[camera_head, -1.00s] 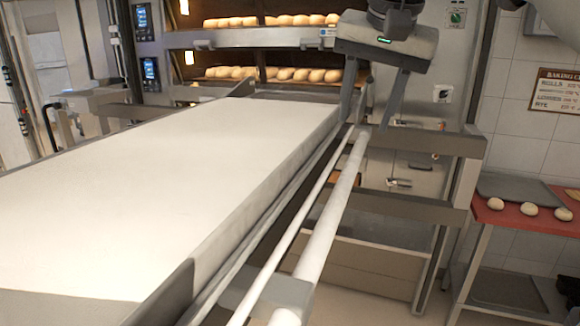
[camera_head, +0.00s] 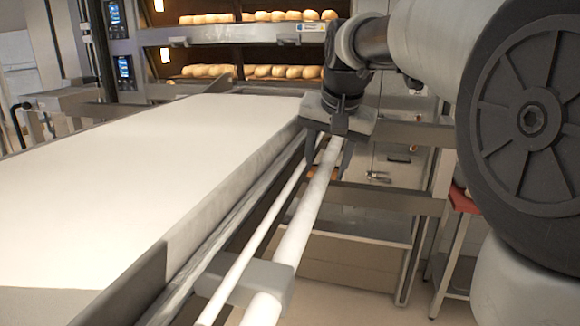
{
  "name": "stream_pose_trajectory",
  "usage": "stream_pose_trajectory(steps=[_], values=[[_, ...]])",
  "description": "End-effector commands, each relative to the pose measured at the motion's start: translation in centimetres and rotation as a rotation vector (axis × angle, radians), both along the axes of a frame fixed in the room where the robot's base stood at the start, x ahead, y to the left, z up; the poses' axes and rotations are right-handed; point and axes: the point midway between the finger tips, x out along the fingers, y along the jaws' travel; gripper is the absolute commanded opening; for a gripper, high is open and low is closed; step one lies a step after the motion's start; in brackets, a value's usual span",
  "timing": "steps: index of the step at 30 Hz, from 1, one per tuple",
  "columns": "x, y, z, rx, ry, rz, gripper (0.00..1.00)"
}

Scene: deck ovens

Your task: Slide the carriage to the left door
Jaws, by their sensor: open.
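The carriage (camera_head: 130,150) is a long loader with a flat white belt top, filling the left and middle of the head view. A pale round bar (camera_head: 301,215) runs along its right side, with a thinner pale rod (camera_head: 265,217) beside it. My gripper (camera_head: 328,152) points down over the far part of the bar. Its fingers are apart, one on each side of the bar as seen here; I cannot tell whether they touch it. The left oven door area, behind the carriage's far end, shows lit decks with bread (camera_head: 250,72).
Control panels (camera_head: 124,68) stand left of the oven decks. Grey horizontal frame rails (camera_head: 385,198) and a steel cabinet lie right of the bar. A red-topped table (camera_head: 463,201) is partly hidden behind my arm, which covers the right side.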

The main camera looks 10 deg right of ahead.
Motion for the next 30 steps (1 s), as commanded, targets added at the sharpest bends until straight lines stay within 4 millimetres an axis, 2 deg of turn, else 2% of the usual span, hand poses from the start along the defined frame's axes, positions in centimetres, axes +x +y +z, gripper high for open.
stream_pose_trajectory(steps=[11,14,19,20,26,30], values=[[0.3,0.0,-0.7,0.0,-0.001,0.0,0.45],[0.3,0.0,-0.7,0.0,-0.001,0.0,0.31],[0.3,0.0,-0.6,0.0,-0.001,0.0,0.03],[0.3,0.0,-0.6,0.0,-0.001,0.0,0.0],[0.4,0.2,-0.6,0.0,-0.001,0.0,0.0],[0.8,1.2,-0.5,0.001,-0.001,0.002,0.0]])
